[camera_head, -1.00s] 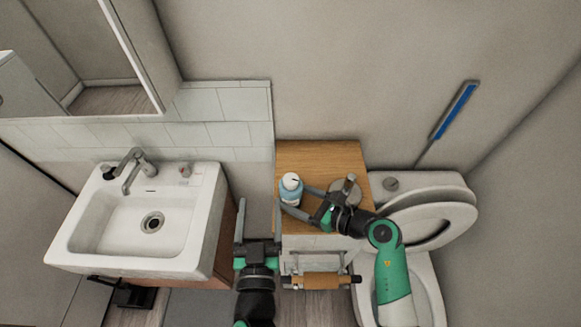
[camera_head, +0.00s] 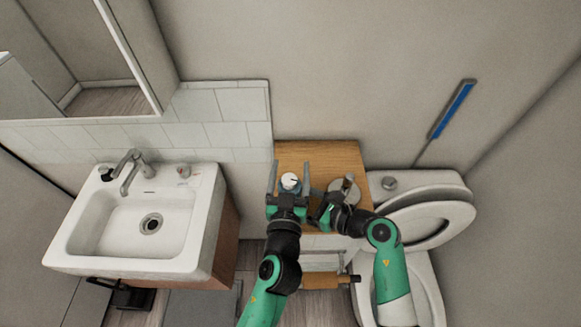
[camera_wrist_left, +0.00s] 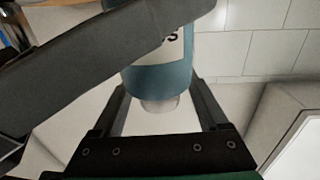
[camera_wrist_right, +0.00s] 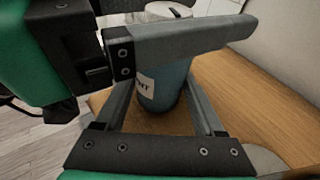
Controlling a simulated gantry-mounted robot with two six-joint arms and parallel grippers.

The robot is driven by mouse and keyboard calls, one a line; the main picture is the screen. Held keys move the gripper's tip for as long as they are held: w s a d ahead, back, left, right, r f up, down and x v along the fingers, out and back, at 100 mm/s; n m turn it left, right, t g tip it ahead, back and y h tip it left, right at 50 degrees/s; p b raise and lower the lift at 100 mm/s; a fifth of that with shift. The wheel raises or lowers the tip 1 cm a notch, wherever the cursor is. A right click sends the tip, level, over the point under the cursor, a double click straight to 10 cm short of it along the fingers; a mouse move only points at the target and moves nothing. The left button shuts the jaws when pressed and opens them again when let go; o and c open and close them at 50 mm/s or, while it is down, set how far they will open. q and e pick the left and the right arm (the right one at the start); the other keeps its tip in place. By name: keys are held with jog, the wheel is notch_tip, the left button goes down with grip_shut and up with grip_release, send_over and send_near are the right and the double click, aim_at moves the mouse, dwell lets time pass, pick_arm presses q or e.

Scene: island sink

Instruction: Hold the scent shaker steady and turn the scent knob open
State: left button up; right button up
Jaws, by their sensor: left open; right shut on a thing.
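The scent shaker is a blue bottle with a white label and white knob on top (camera_head: 290,181). It stands on the wooden cabinet top. In the right wrist view its blue body (camera_wrist_right: 165,92) is between my right gripper's fingers. My right gripper (camera_head: 306,196) is shut on the body from the right. My left gripper (camera_head: 291,170) is open, with a finger on each side of the knob. The left wrist view shows the shaker's body (camera_wrist_left: 160,75) inverted, partly hidden by a grey finger crossing in front. I cannot tell whether the left fingers touch the knob.
A metal-topped round object (camera_head: 345,188) stands on the wooden cabinet (camera_head: 325,153), close to my right gripper. A white sink (camera_head: 95,235) is to the left, and a toilet (camera_head: 425,222) is to the right. The rear of the cabinet top is clear.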

pick_arm(q)
jog(key=shift+w, duration=0.3)
grip_shut()
jog(key=shift+f+y, duration=0.1)
jog(key=shift+y, duration=0.2)
jog(key=shift+n+y, duration=0.3)
jog(key=shift+n, duration=0.1)
jog(key=shift+a+n+y, duration=0.2)
jog(key=shift+n+y, duration=0.4)
jog(key=shift+y, duration=0.3)
jog(key=shift+a+n+y, duration=0.2)
jog(key=shift+n+y, duration=0.4)
jog(key=shift+y, duration=0.3)
